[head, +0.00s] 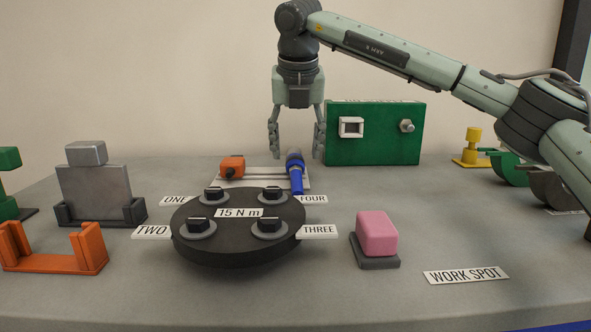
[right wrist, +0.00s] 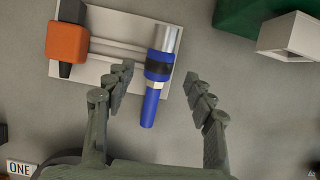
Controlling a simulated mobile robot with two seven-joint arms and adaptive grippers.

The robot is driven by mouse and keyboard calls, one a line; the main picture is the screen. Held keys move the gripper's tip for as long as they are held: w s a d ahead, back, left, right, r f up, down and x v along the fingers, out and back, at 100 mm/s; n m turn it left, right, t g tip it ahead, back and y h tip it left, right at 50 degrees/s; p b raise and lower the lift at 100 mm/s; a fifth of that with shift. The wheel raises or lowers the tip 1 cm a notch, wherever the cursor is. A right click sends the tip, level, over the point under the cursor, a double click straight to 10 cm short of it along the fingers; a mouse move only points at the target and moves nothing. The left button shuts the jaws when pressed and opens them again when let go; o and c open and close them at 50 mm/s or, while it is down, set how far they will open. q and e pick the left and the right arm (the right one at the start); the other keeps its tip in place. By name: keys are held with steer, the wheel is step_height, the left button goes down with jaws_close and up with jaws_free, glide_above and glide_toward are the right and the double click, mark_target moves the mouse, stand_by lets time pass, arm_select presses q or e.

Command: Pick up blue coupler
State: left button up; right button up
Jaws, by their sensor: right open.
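The blue coupler (head: 296,180) is the one blue piece I see, with a dark band and a silver end. It lies on a pale tray (head: 265,181) behind the black disc. In the right wrist view the blue coupler (right wrist: 150,108) runs nearly upright in the picture, silver end at the top. My right gripper (head: 296,150) points down above it, open and empty. In the right wrist view the open fingers (right wrist: 160,76) lie on either side of the coupler, apart from it. My left gripper is not in view.
An orange and black piece (head: 232,167) shares the tray. A green box (head: 375,135) stands just right of the gripper. The black disc (head: 238,245) with several bolts is in front. A pink block (head: 377,232) sits front right. The table is clear near the WORK SPOT label (head: 466,275).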

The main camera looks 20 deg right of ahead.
mark_target(295, 159)
steer(key=x, duration=0.3)
steer(key=shift+w+f, duration=0.1)
steer(key=shift+f, duration=0.05)
jaws_close()
